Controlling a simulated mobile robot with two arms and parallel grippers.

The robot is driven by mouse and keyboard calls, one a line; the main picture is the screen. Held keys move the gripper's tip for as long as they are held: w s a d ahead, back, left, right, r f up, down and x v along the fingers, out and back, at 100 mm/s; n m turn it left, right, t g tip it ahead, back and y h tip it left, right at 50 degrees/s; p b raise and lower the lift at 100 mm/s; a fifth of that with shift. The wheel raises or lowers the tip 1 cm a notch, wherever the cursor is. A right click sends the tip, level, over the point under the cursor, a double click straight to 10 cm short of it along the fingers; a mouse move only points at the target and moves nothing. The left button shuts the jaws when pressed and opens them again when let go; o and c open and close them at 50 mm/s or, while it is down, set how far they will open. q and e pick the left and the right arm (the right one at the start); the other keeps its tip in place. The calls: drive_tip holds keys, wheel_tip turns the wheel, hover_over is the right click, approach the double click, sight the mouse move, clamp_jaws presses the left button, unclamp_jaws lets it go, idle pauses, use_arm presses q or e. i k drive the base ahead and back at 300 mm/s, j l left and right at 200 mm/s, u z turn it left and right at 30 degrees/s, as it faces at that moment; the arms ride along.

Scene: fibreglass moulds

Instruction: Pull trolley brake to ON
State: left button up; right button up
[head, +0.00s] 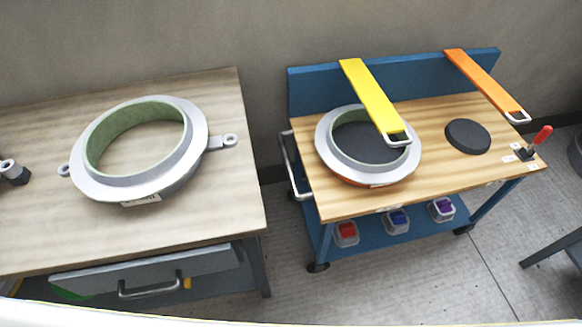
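The trolley (340,207) is blue with a wooden top and stands at the right in the head view. Its brake lever (541,136) has a red grip and rises from a small dark base (525,154) at the top's right end. The lever leans up and to the right. Small white labels (533,167) lie around the base; their writing is too small to read, so I cannot tell which setting the lever is at. Neither of my grippers is in view.
A ring mould (327,153) and a black disc (467,136) sit on the trolley. Yellow (369,92) and orange (484,82) straps extend from its back panel. Bins (346,233) stand on the lower shelf. A workbench (235,190) with another ring mould (197,150) is left, across a floor gap.

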sight(547, 130)
drive_tip(key=z, duration=1.6)
drive_tip(key=i+l+z, duration=0.1)
drive_tip(key=i, duration=0.4)
